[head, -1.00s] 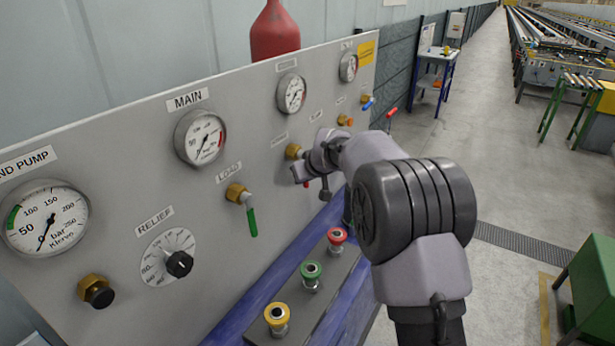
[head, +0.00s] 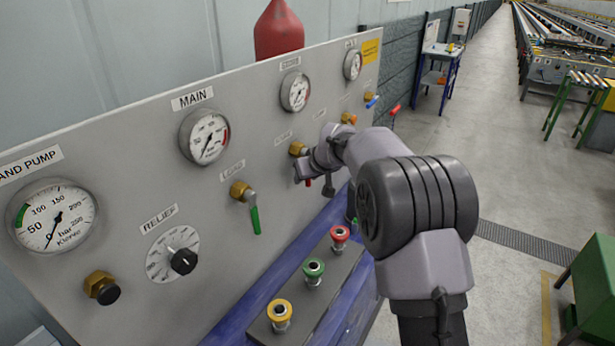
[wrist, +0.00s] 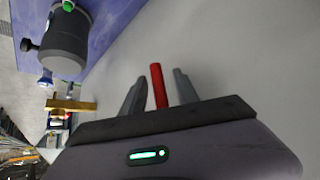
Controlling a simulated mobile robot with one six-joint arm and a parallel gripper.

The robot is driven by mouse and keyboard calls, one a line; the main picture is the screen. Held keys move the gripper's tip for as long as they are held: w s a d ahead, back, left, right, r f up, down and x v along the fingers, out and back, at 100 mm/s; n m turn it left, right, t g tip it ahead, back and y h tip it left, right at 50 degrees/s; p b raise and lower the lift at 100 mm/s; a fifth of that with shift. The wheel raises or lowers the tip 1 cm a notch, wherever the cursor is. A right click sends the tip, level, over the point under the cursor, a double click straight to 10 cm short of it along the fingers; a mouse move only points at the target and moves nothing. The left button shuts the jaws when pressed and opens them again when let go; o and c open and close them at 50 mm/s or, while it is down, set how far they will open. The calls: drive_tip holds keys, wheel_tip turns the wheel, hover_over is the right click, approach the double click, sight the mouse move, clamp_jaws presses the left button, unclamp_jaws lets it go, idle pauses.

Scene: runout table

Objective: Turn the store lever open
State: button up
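A red lever handle (wrist: 158,86) shows in the wrist view between the two fingers of my gripper (wrist: 158,90). The fingers stand open, one on each side, with a visible gap to the red handle. In the head view my gripper (head: 305,171) is at the panel just below a brass valve body (head: 297,148), and only the tip of the red handle (head: 308,182) shows beneath it. The small label above this valve is too blurred to read. My wrist hides part of the valve and lever.
The grey panel (head: 120,130) carries gauges, a relief dial (head: 183,261) and a green load lever (head: 255,219) hanging down, left of my gripper. Yellow (head: 281,312), green (head: 313,270) and red (head: 340,236) couplings stand on a block below. Open floor lies to the right.

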drive_tip(key=shift+r, duration=0.1)
drive_tip(key=p+v, duration=0.2)
drive_tip(key=v, duration=1.5)
drive_tip(key=s+f+m+b, duration=0.2)
drive_tip(key=s+f+m, duration=0.1)
drive_tip(key=s, duration=0.9)
drive_tip(key=s+d+f+m+g+b, duration=0.1)
drive_tip(key=s+f+m+b, duration=0.1)
drive_tip(key=s, duration=1.1)
drive_tip(key=s+f+m+g+b, duration=0.1)
drive_tip(key=s+f+m+b, duration=0.2)
drive_tip(key=s, duration=0.9)
wheel_tip(320, 180, down, 3)
drive_tip(key=shift+s+d+f+m+h+b, duration=0.25)
drive_tip(key=shift+s+d+m+h+b, duration=0.05)
drive_tip(key=shift+h, duration=0.1)
